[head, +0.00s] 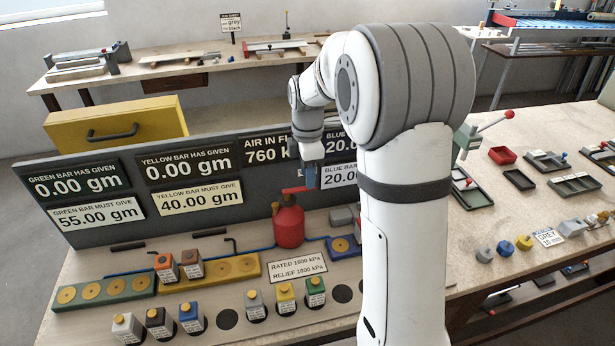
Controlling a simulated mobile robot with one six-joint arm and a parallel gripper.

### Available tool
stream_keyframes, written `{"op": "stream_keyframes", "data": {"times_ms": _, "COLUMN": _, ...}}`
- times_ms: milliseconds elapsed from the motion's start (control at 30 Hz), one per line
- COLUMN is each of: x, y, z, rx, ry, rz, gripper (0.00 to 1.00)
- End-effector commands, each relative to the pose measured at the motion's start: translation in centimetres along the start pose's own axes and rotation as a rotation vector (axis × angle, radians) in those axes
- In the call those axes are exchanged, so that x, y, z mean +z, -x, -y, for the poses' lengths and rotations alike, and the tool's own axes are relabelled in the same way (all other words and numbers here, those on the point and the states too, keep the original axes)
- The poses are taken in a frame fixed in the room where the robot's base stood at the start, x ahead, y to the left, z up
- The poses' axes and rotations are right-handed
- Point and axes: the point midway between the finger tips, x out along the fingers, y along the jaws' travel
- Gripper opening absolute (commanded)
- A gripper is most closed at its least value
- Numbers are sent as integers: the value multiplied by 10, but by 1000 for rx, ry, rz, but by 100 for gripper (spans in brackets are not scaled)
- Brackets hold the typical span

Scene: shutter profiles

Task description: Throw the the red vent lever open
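A red canister (289,224) stands on the bench in front of the dark display panel. A flat red lever (296,189) lies across its top, pointing right. My gripper (311,182) hangs down from my arm just above and right of the canister, close to the lever's right end. Whether it touches the lever, and whether its fingers are open or shut, is too small to tell. A second red-tipped lever (495,121) slants up to the right from a grey-green block, right of my arm. No label shows which is the vent lever.
Coloured canisters, including a yellow one (285,297), stand in front of the red canister. A green bar (105,291), yellow bar (215,271) and blue bar (345,246) lie around it. The display panel (130,222) is close behind. My arm hides part of the bench.

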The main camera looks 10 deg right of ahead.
Motion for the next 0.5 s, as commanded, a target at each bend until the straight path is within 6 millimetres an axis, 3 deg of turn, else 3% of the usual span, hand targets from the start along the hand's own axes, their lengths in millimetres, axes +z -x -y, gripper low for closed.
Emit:
{"op": "stream_keyframes", "data": {"times_ms": 200, "x": 0, "y": -22, "z": 0, "rx": -1, "ry": -2, "rz": 0, "gripper": 36}}
{"op": "stream_keyframes", "data": {"times_ms": 500, "x": 1, "y": -26, "z": 0, "rx": 1, "ry": -3, "rz": 0, "gripper": 36}}
